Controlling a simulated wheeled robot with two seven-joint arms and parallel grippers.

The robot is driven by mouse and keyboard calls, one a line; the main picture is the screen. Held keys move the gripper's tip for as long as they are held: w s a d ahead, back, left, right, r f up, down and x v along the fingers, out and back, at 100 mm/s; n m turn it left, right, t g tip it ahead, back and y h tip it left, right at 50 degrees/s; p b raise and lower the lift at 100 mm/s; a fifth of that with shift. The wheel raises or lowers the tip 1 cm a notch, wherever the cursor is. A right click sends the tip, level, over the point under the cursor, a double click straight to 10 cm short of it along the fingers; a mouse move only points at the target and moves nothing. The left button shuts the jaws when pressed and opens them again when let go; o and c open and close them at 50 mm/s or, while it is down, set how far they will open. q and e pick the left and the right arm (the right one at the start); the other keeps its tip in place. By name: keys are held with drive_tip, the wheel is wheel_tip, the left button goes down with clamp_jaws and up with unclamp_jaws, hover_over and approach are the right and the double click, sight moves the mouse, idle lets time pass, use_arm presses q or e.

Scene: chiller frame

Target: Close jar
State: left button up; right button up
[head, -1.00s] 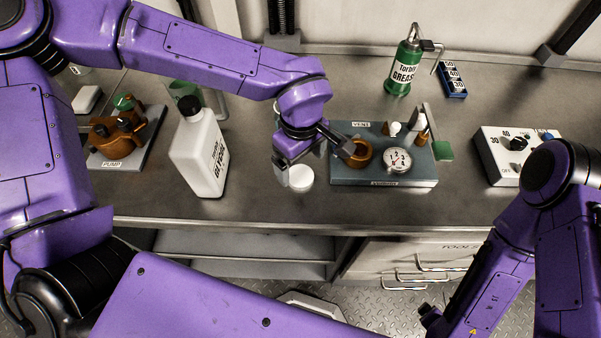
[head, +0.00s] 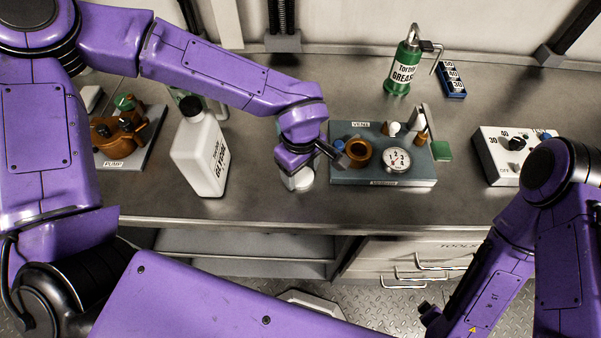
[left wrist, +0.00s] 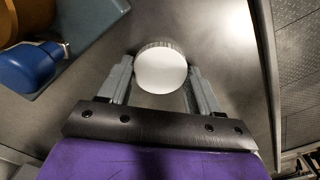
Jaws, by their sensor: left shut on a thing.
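A round white lid (head: 304,179) with a ribbed rim shows low by the worktop, left of the teal board. It also shows in the left wrist view (left wrist: 161,68), between the two grey fingers. My left gripper (head: 297,182) points down there and is shut on the lid's sides. The wrist view looks straight onto the flat white top, so I cannot tell whether a jar body is under it. My right arm is at the lower right of the head view. Its fingers do not show.
A white bottle (head: 201,155) stands left of the gripper. Close on the right is the teal board (head: 350,180) with a brown ring fitting (head: 358,152) and a dial (head: 397,160). A green grease can (head: 404,68) stands behind. The worktop's front edge is near.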

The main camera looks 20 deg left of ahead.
use_arm(q)
drive_tip(key=shift+r, duration=0.55)
drive_tip(key=s+a+r+b, duration=0.2)
drive_tip(key=s+a+r, duration=0.2)
drive_tip(key=s+r, duration=0.8)
drive_tip(key=shift+s, duration=0.75)
drive_tip(key=shift+w+f, duration=0.1)
